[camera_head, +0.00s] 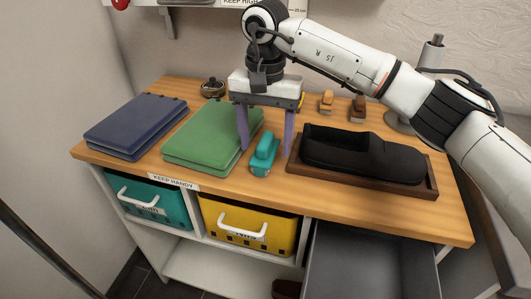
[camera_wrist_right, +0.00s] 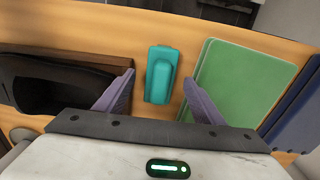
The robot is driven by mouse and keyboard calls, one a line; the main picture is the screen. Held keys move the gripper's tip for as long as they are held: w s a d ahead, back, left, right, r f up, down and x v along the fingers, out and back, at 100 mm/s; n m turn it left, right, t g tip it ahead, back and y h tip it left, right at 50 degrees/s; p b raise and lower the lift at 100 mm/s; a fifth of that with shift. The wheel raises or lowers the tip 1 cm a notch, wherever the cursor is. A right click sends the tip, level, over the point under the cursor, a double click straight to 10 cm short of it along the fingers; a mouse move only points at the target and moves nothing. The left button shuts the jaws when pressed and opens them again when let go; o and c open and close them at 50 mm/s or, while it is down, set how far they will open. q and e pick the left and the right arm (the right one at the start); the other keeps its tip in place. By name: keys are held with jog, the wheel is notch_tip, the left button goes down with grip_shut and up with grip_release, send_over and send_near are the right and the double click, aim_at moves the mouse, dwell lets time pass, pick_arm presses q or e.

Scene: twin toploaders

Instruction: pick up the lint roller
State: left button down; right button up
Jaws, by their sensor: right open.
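A teal object, which I take to be the lint roller (camera_head: 264,158), lies on the wooden counter between the green folded stack and the black shoes' tray. It also shows in the right wrist view (camera_wrist_right: 161,75), upright in the picture. My right gripper (camera_head: 266,150) is open and points down, with one purple finger on each side of the lint roller. In the wrist view the fingertips (camera_wrist_right: 159,80) flank it with gaps on both sides. Nothing is held. My left gripper is not in view.
A green folded stack (camera_head: 203,140) lies left of the lint roller, with a blue stack (camera_head: 135,124) beyond. Black shoes (camera_head: 360,153) sit in a wooden tray (camera_head: 430,180) to the right. Two small brushes (camera_head: 327,102) stand behind. An open grey drawer (camera_head: 365,260) juts out below the counter.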

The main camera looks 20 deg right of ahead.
jog(key=shift+c, duration=0.3)
jog(key=c, duration=1.1)
jog(key=shift+r, duration=0.15)
jog(key=shift+c, duration=0.6)
